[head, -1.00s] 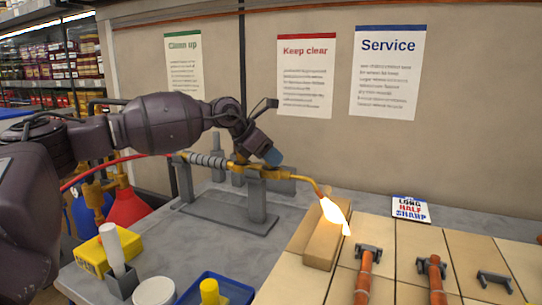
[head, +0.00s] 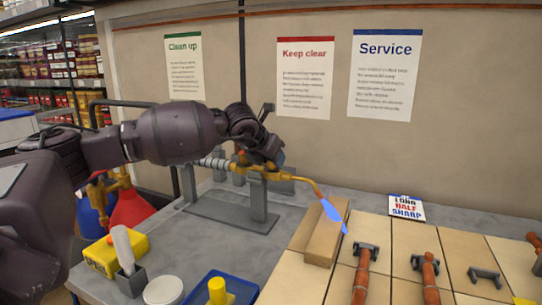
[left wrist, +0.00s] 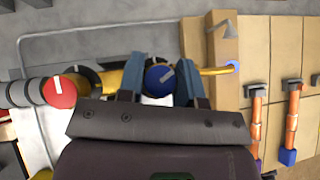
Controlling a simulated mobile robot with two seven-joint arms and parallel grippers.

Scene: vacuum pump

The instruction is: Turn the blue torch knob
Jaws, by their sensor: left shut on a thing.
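The brass torch (head: 304,180) lies across a grey stand, its tip pointing right and down with a blue flame (head: 333,214). The blue torch knob (left wrist: 158,78) with a white pointer mark shows in the left wrist view. My left gripper (head: 274,160) is at the torch; in the left wrist view its two fingers (left wrist: 162,80) are on either side of the blue knob and shut on it. The knob is hidden by the gripper in the head view. A red knob (left wrist: 60,91) with a white mark sits further left on the torch. My right gripper is not in view.
The grey stand (head: 258,200) holds the torch. A tan brick block (head: 325,235) stands by the flame. Copper pipes (head: 362,275) lie on clips on tan tiles. A sign card (head: 407,208), blue tray (head: 240,288), yellow box (head: 100,258) and white tub (head: 163,291) are around.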

